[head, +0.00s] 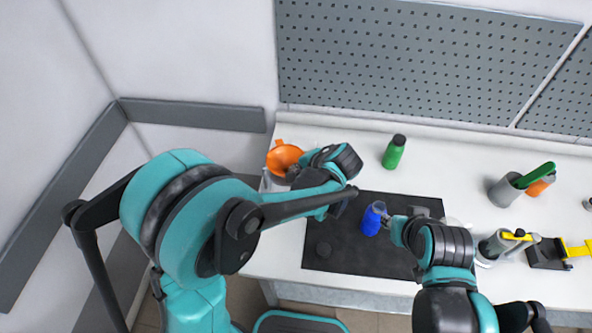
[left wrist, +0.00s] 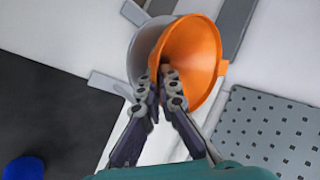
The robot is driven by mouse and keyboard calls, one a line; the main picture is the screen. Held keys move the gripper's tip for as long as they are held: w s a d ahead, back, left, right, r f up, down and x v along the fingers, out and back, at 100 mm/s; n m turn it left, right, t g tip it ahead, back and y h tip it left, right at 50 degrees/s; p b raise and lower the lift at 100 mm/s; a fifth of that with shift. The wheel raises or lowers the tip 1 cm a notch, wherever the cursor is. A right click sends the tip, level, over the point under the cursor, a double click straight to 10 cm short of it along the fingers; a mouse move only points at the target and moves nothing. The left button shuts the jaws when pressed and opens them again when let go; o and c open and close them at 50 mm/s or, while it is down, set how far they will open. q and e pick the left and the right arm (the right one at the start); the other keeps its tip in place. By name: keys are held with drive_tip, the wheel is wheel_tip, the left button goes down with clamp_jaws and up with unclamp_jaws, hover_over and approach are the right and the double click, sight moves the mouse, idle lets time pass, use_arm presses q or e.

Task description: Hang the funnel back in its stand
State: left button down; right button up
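The orange funnel (head: 283,157) is at the back left of the table, its wide mouth facing up and tilted. In the left wrist view the funnel (left wrist: 196,55) overlaps a grey round holder (left wrist: 143,45), which looks like the stand; whether the funnel rests in it I cannot tell. My left gripper (left wrist: 164,75) has its fingertips together at the funnel's near rim and appears shut on it.
The dark mat (head: 340,258) covers the table's middle, with a small dark round thing on it. A green bottle (head: 394,152) stands behind it. A grey cup (head: 504,192) with a green-handled tool and a yellow-and-black item (head: 550,253) are at right. A pegboard (head: 400,60) backs the table.

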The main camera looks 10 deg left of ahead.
use_arm(q)
drive_tip(key=shift+f, duration=0.2)
idle(0.3)
drive_tip(key=c, duration=1.3)
unclamp_jaws()
drive_tip(key=shift+d+r, duration=0.1)
drive_tip(key=shift+r, duration=0.05)
drive_tip(key=shift+p+v, duration=1.4)
drive_tip(key=shift+v, duration=1.5)
drive_tip(key=shift+s, duration=0.15)
